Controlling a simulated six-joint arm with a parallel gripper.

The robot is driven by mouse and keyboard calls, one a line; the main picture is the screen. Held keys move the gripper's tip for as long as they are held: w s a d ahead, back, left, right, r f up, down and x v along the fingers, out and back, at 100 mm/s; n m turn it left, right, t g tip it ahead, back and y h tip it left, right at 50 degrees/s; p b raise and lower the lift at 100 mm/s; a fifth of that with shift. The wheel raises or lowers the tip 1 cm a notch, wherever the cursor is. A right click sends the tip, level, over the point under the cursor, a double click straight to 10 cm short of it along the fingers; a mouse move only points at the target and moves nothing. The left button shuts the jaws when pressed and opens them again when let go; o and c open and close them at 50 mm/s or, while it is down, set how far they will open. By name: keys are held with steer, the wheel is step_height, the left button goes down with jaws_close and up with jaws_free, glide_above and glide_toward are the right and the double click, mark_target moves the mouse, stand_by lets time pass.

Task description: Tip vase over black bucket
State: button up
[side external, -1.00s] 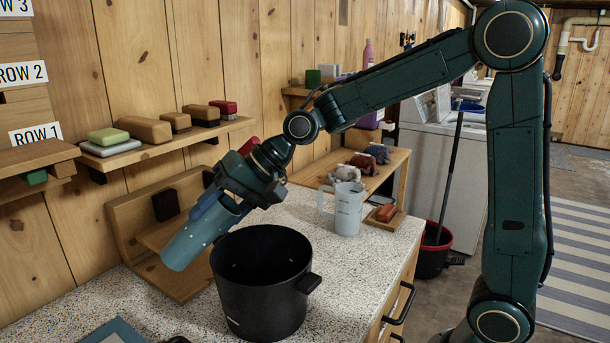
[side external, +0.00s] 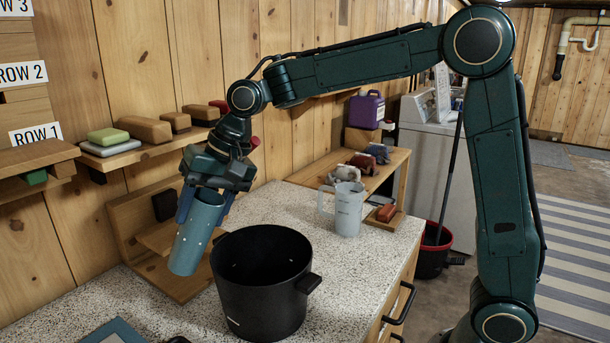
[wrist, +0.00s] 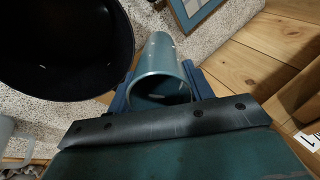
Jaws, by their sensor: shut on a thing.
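The vase (side external: 196,238) is a blue-grey, lightly speckled cylinder. My gripper (side external: 203,207) is shut on its upper part, with one blue finger on each side. The vase leans, its lower end towards the lower left, beside the left rim of the black bucket. In the wrist view the vase (wrist: 160,58) has its open mouth facing my gripper (wrist: 160,92); its inside looks dark. The black bucket (side external: 255,300) stands upright on the speckled counter with a side handle. Its open, dark inside fills the upper left of the wrist view (wrist: 65,85).
A pale blue-grey mug (side external: 348,210) stands on the counter (side external: 300,205) behind the bucket. A wooden stand (side external: 135,230) is behind the vase, against the plank wall. A shelf (side external: 150,150) with several blocks is above it. A blue-framed item (side external: 115,332) lies at the front left.

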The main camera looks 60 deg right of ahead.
steer(key=shift+w+a+r+g+h, duration=0.75)
steer(key=shift+w+a+g+h, duration=0.1)
steer(key=shift+g+h, duration=0.25)
steer(key=shift+w+a+r+g+h, duration=0.15)
steer(key=shift+w+r+g+h, duration=0.1)
steer(key=shift+r, duration=0.2)
steer(key=shift+w+a+r+g+h, duration=0.1)
steer(key=shift+w+r+g+h, duration=0.15)
steer(key=shift+r, duration=0.2)
steer(key=shift+a+r, duration=0.2)
steer(key=shift+r, duration=0.15)
steer(key=shift+d, duration=0.1)
